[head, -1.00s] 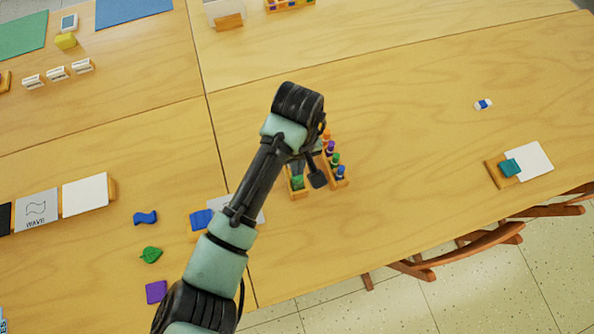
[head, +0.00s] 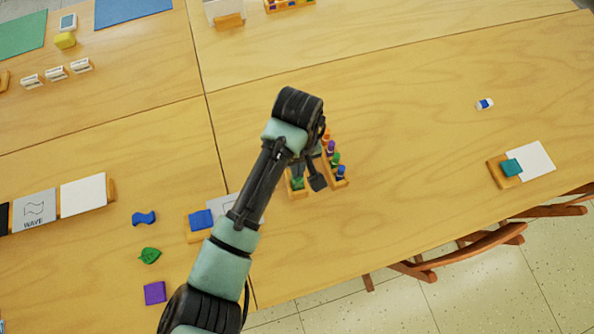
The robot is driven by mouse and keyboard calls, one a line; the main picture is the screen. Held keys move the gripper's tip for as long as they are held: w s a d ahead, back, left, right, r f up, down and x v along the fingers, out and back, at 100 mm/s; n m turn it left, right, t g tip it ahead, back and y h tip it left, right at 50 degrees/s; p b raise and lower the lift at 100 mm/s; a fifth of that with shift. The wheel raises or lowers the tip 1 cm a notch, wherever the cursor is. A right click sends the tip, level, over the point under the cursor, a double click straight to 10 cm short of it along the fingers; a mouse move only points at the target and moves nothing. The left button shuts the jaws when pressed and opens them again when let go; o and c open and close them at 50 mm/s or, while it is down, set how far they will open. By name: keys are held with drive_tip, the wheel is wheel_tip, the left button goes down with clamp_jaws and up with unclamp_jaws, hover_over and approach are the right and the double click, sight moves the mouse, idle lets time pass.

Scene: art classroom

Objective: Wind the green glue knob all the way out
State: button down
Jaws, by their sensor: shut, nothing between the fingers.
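A small wooden holder (head: 338,184) stands in the middle of the table, with several glue sticks in a row along its right side. One has a green top (head: 335,159), beside purple, blue and orange ones. A green piece (head: 297,184) sits in the holder's left part; I cannot tell whether it is the knob. My gripper (head: 309,182) points down over the holder, between the green piece and the row. It is shut with nothing between its fingers. My arm hides the holder's back part. I cannot tell whether the fingers touch anything.
A blue block on a wooden stand (head: 200,221) and a card lie left of the holder. Loose blue (head: 145,218), green (head: 150,256) and purple (head: 155,293) pieces lie further left. A teal block (head: 511,167) and an eraser (head: 485,104) are at right.

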drive_tip(key=shift+r+p, duration=0.55)
drive_tip(key=shift+p, duration=0.25)
unclamp_jaws()
idle(0.5)
idle(0.4)
